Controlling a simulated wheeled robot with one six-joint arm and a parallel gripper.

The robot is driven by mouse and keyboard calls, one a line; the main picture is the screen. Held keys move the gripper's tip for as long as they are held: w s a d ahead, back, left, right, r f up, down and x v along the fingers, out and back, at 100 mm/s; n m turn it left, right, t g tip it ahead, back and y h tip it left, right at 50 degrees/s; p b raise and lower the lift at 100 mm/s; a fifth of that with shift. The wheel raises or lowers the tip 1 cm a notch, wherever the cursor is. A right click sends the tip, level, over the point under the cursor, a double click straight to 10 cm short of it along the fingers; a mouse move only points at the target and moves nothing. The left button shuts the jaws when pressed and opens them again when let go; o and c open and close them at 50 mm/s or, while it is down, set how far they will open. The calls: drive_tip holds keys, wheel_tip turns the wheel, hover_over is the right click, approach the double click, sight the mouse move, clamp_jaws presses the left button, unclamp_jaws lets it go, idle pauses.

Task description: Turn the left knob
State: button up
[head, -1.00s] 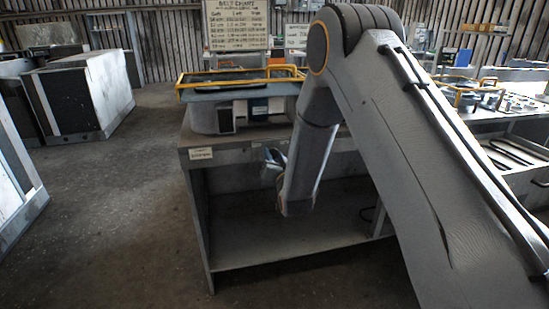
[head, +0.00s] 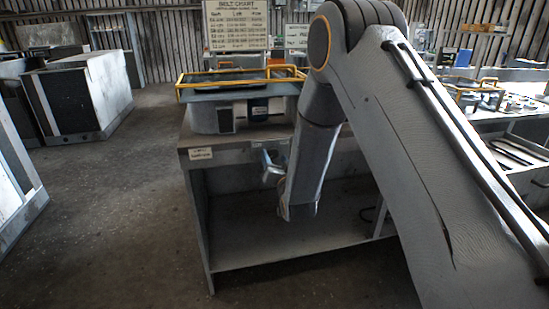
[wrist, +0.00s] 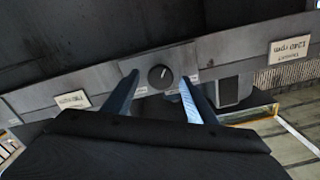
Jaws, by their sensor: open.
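A round black knob (wrist: 160,77) with a pale pointer mark sits on the grey front rail (wrist: 225,68) in the wrist view. My gripper (wrist: 158,80) is open, with one finger on each side of the knob in the picture. I cannot tell how far the fingertips are from it, and no contact is clear. In the head view my gripper (head: 270,168) shows small in front of the workbench (head: 235,154), left of my forearm. The knob is not visible there. Only one knob shows, so I cannot tell its place among others.
A housing with a yellow-railed tray (head: 240,88) stands on the bench top. Name plates show on the rail in the wrist view, one at the left (wrist: 72,100) and one at the right (wrist: 289,48). Open floor (head: 110,210) lies left of the bench.

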drive_tip(key=v, duration=0.6)
drive_tip(key=shift+r, duration=0.1)
drive_tip(key=s+d+g+h+p, duration=0.35)
drive_tip(key=s+d+g, duration=0.55)
drive_tip(key=s+d, duration=0.3)
drive_tip(key=s+d+r+g, duration=0.1)
drive_tip(key=s+d+g, duration=0.1)
drive_tip(key=s, duration=0.6)
drive_tip(key=s+d+r+n+g+h+p, duration=0.1)
drive_tip(key=s+d+r+g, duration=0.1)
drive_tip(key=s, duration=0.7)
drive_tip(key=s+d+r+g, duration=0.1)
drive_tip(key=s+d+g, duration=0.3)
drive_tip(key=s, duration=0.4)
drive_tip(key=shift+s+d+r+p, duration=0.2)
drive_tip(key=shift+d+r+p, duration=0.1)
drive_tip(key=shift+d, duration=0.35)
